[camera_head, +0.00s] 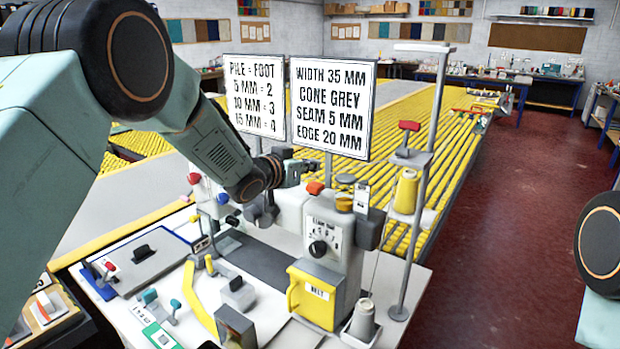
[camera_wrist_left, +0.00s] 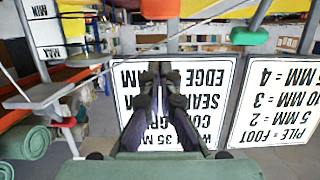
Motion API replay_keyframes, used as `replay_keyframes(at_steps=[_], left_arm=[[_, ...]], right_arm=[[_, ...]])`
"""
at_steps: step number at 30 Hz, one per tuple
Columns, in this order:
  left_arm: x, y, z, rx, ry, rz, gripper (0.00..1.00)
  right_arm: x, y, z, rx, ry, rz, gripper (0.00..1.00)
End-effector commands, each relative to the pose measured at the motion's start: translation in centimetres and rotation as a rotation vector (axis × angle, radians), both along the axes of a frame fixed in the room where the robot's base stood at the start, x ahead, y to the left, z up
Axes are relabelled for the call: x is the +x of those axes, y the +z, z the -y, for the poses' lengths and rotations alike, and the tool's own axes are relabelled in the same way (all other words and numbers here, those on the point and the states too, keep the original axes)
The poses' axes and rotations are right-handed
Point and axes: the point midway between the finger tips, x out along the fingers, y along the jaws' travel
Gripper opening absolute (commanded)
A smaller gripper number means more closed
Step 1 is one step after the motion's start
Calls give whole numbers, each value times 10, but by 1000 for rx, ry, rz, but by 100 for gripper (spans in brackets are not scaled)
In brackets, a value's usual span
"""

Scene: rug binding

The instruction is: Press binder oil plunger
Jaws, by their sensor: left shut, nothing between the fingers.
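The binding machine (camera_head: 345,262) stands on a pale worktable, with a dial and a yellow door on its front. On its top are a red knob (camera_head: 315,187) and a small amber oil cup (camera_head: 344,202) with a grey round cap (camera_head: 345,179) above it. I cannot tell for certain which part is the plunger. My left gripper (camera_head: 308,166) is above the machine head, just behind and above the red knob, apart from the cap. In the left wrist view its fingers (camera_wrist_left: 160,75) are together and empty, in front of the sign. My right gripper is out of view.
Two signs (camera_head: 332,105) stand close behind the left gripper. A grey post (camera_head: 432,150) with a yellow thread cone (camera_head: 405,192) rises at the machine's right. Levers and a clipboard (camera_head: 140,260) lie at left. Red floor (camera_head: 520,220) is clear at right.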

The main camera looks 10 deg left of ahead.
Motion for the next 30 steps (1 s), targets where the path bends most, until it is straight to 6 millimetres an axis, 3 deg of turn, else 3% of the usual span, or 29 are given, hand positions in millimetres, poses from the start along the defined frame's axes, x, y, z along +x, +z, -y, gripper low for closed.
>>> replay_keyframes(at_steps=[3, 9, 23, 30], left_arm=[[0, -20, 0, 0, 1, -7, 0], [0, -37, 0, 1, 0, -2, 0], [0, -42, 0, 0, 0, -1, 0], [0, -64, 0, 0, 0, -2, 0]], right_arm=[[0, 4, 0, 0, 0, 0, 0], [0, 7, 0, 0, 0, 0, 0], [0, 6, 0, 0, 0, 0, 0], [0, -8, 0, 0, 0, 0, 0]])
